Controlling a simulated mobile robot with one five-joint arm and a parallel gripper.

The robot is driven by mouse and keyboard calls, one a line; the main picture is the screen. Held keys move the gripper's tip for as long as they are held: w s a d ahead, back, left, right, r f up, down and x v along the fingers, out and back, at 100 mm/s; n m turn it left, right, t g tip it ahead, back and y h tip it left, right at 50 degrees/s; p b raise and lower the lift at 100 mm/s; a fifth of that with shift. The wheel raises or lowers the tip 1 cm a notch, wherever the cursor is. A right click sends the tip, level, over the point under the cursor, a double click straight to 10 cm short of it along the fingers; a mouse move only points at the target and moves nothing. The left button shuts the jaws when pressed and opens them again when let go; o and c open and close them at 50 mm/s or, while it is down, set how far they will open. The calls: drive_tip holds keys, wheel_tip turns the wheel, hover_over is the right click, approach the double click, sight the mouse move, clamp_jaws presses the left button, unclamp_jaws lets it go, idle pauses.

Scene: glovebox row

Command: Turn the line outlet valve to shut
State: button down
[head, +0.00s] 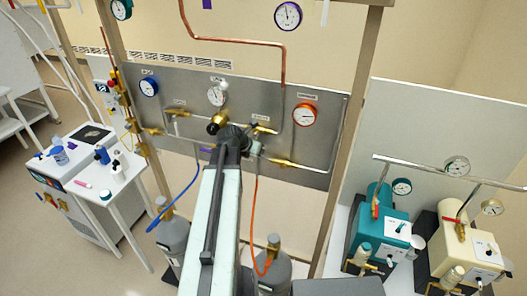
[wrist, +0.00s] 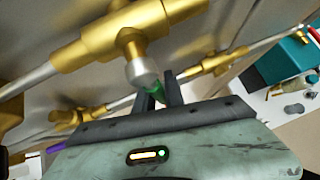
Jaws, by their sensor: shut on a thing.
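My gripper (wrist: 160,92) is shut on the green end of a valve handle (wrist: 146,82) in the wrist view. In the head view my gripper (head: 238,134) is in front of the grey panel (head: 185,88), and my arm hides most of the handle. The labels are too small to read, so I cannot tell from them which valve is the line outlet valve.
The panel carries a blue gauge (head: 149,86), a white gauge (head: 216,95) and a red gauge (head: 305,114). A blue hose (head: 183,190) and an orange hose (head: 256,205) hang below. Another brass fitting (wrist: 225,62) is close right of my gripper. Teal pump (head: 382,222) stands at right.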

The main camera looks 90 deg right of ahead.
drive_tip(key=shift+d+r, duration=0.15)
drive_tip(key=shift+d, duration=0.1)
drive_tip(key=c, duration=1.7)
unclamp_jaws()
drive_tip(key=shift+o, duration=1.3)
drive_tip(key=shift+s+d, duration=0.1)
drive_tip(key=p+v, duration=0.5)
drive_tip(key=v, duration=0.3)
drive_tip(key=shift+p, duration=0.3)
